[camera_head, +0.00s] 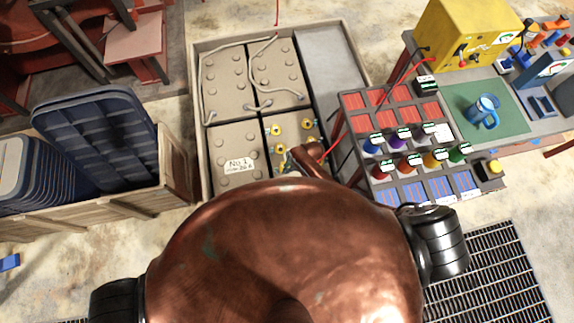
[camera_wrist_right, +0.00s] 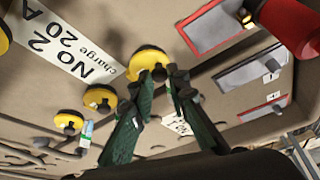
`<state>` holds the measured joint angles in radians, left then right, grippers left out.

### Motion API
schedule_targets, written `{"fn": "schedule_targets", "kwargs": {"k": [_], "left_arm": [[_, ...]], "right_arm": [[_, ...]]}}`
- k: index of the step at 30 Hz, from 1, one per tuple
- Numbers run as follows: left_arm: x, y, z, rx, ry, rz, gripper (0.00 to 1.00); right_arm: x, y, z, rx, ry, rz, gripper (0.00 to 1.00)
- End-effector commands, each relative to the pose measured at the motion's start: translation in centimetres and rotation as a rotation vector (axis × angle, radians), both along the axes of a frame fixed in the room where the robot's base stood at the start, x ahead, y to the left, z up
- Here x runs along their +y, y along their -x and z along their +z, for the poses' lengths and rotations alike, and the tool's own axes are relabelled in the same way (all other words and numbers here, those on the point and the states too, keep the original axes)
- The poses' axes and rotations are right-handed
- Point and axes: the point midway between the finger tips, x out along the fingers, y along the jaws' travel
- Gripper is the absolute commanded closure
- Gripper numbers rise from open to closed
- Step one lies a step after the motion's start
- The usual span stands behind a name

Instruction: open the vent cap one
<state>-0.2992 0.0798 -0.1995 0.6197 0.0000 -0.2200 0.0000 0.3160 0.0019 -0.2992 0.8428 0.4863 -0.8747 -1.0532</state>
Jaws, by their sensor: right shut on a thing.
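Several yellow vent caps sit on the front right battery in the head view, one of them a yellow cap (camera_head: 278,130) at its left. In the right wrist view, my right gripper (camera_wrist_right: 160,73) has its green fingers closed at a yellow cap (camera_wrist_right: 148,60) beside the "NO 2 20 A charge" label (camera_wrist_right: 68,45). I cannot tell which cap is number one. Other yellow caps (camera_wrist_right: 100,97) are to the left and lower left, apart from the fingers. In the head view my right gripper is small and mostly hidden by my arm. My left gripper is not in view.
A wooden tray (camera_head: 198,120) holds the batteries and grey cables. A rack of coloured bottles (camera_head: 383,190) stands close at its right, with a thin red wire between. A red object (camera_wrist_right: 288,22) is near the right gripper. Blue crates (camera_head: 100,135) stand left.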

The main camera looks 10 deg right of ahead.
Motion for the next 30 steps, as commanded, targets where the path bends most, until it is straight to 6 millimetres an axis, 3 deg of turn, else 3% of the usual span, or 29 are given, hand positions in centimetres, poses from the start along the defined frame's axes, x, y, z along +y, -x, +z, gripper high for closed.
{"fn": "schedule_targets", "kwargs": {"k": [3,17,23,30], "left_arm": [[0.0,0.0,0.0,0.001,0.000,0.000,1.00],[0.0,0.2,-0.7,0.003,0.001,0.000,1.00],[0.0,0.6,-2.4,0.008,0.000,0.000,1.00],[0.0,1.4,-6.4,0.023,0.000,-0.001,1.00]], "right_arm": [[0.0,0.0,0.0,0.000,0.000,0.000,1.00],[0.0,-0.4,0.1,0.046,0.001,0.001,1.00],[0.0,-1.2,0.4,0.160,0.001,0.001,1.00],[-0.1,-2.3,0.6,0.357,0.001,0.001,1.00]]}}
